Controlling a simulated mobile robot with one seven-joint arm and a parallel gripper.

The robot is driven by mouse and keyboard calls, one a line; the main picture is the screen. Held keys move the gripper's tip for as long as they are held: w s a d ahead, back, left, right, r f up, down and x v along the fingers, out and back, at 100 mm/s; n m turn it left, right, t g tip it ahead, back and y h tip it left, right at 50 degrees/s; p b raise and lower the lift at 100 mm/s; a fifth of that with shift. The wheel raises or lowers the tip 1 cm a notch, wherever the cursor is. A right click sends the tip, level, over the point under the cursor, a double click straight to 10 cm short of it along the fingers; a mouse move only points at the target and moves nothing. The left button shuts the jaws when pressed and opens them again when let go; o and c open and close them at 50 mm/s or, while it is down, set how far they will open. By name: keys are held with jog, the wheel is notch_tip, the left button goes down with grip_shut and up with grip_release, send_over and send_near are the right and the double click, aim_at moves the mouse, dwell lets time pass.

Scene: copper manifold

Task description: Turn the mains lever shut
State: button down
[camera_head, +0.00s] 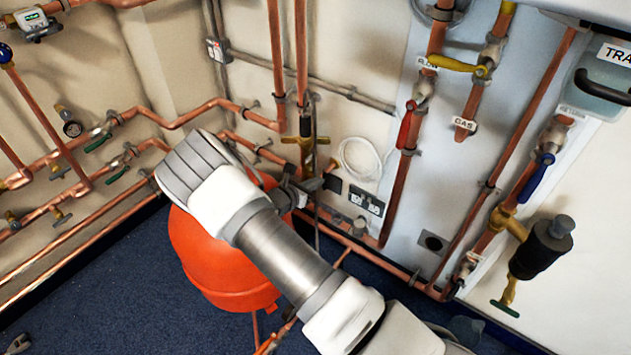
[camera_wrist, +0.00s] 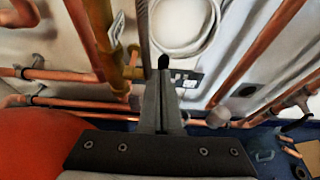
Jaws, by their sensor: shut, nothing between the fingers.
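A brass valve fitting (camera_head: 305,143) sits on the upright copper pipe behind the orange vessel in the head view, with a thin dark upright piece (camera_head: 314,115) beside it. I cannot read any mains label, so I cannot tell for certain that this is the mains lever. In the wrist view the brass fitting (camera_wrist: 118,52) carries a white tag, and a grey upright strip (camera_wrist: 145,32) stands just left of my fingertips. My gripper (camera_wrist: 163,66) is shut and empty, pointing towards the wall. In the head view my gripper (camera_head: 316,184) is below the brass valve; contact cannot be told.
The orange vessel (camera_head: 213,255) stands under my arm and fills the wrist view's left side. A red lever (camera_head: 405,125), a yellow lever (camera_head: 452,63) and a blue lever (camera_head: 537,178) sit on pipes to the right. Sockets (camera_head: 366,199) and a coiled white cable (camera_head: 360,160) are near my gripper.

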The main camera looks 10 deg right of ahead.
aim_at(323, 174)
jog(key=shift+w+d+r+g+y+p, duration=0.1)
jog(key=shift+r+g+y+p, duration=0.15)
jog(key=shift+g+y+p, duration=0.3)
jog(key=shift+g+y+p, duration=0.25)
jog(key=shift+p, duration=0.2)
jog(key=shift+w+d+r+p, duration=0.1)
jog(key=shift+r+p, duration=0.1)
jog(key=shift+p, duration=0.35)
jog(key=shift+w+d+r+p, duration=0.1)
jog(key=shift+r+p, duration=0.15)
jog(key=shift+p, duration=0.5)
jog(key=shift+w+d+r+p, duration=0.15)
jog(key=shift+r+p, duration=0.05)
jog(key=shift+p, duration=0.25)
jog(key=shift+w+d+r+g+y+p, duration=0.1)
jog(key=shift+w+d+g+y+p, duration=0.1)
jog(key=shift+g+y+p, duration=0.35)
jog(key=shift+w+d+r+g+y+p, duration=0.1)
jog(key=shift+d+g+y+p, duration=0.05)
jog(key=shift+g+y+p, duration=0.35)
jog(key=shift+f, duration=0.1)
jog(key=shift+w+d+f+b, duration=0.2)
jog(key=shift+w+d+b, duration=0.05)
jog(key=shift+w+d, duration=0.55)
jog(key=shift+w+d+f+b, duration=0.15)
jog(key=shift+w+d+b, duration=0.1)
jog(key=shift+w+d, duration=0.5)
